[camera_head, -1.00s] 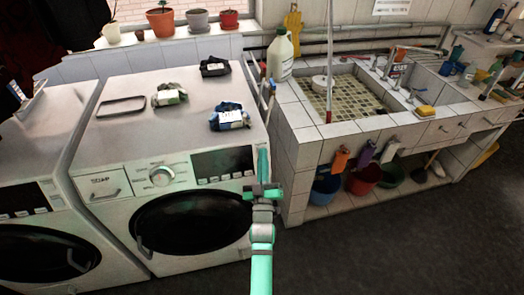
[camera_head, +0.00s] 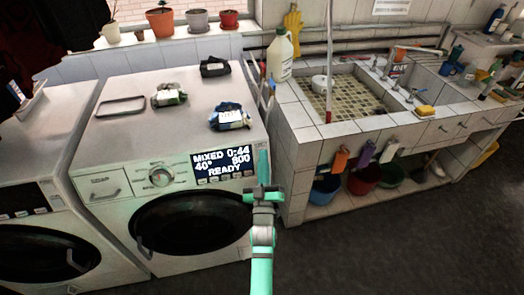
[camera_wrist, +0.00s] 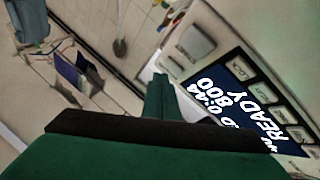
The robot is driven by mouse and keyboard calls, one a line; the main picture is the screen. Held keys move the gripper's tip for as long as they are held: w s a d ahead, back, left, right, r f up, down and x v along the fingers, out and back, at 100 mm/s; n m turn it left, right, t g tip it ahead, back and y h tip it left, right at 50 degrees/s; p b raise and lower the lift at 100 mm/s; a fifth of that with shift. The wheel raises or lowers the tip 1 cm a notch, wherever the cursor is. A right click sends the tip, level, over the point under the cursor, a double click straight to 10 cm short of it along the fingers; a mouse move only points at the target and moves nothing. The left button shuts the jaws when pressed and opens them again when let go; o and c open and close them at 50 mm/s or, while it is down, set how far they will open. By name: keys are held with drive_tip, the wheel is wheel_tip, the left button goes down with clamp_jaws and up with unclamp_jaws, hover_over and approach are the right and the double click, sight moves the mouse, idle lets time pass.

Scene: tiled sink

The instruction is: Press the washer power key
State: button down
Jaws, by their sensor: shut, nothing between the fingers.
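The washer (camera_head: 165,215) in the middle of the head view has a lit display (camera_head: 223,163) reading MIXED, 0:44, 40°, 800 and READY. My green gripper (camera_head: 263,160) is shut and empty at the right end of its control panel. In the wrist view, my gripper (camera_wrist: 160,85) has its tip close to the panel beside the display (camera_wrist: 225,105), with a row of keys (camera_wrist: 262,92) along the display's edge. I cannot tell which key is the power key, or whether the tip touches the panel.
A second machine (camera_head: 40,200) with a dark display stands at the left. Dark bundles with labels (camera_head: 229,118) lie on the washer top. A tiled sink (camera_head: 345,125) stands to the right, with a white jug (camera_head: 280,57) on its corner. Dark floor is open in front.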

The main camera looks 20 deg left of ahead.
drive_tip(key=s+d, duration=0.1)
drive_tip(key=s+d+r, duration=0.1)
drive_tip(key=s, duration=0.1)
drive_tip(key=s+d+r, duration=0.1)
drive_tip(key=shift+s, duration=0.2)
idle(0.3)
drive_tip(key=shift+s, duration=0.15)
drive_tip(key=shift+f, duration=0.15)
drive_tip(key=s+d+f+m+g+h, duration=0.1)
drive_tip(key=s+d+f+m+h, duration=0.2)
drive_tip(key=s, duration=0.4)
drive_tip(key=s+d+f+m+g, duration=0.1)
drive_tip(key=s+d+f, duration=0.35)
drive_tip(key=s, duration=0.25)
drive_tip(key=s+d+f+m+h, duration=0.2)
drive_tip(key=s+d+f, duration=0.15)
drive_tip(key=s, duration=0.25)
drive_tip(key=s+d+m+g+h, duration=0.1)
drive_tip(key=s+d+g, duration=0.1)
drive_tip(key=s, duration=0.9)
drive_tip(key=s+d+r+m+g+h, duration=0.1)
drive_tip(key=s+d, duration=0.4)
drive_tip(key=s, duration=0.6)
drive_tip(key=shift+r+m+g+h, duration=0.15)
drive_tip(key=shift+m+g+h, duration=0.25)
drive_tip(key=shift+m+g, duration=0.2)
drive_tip(key=shift+w, duration=0.1)
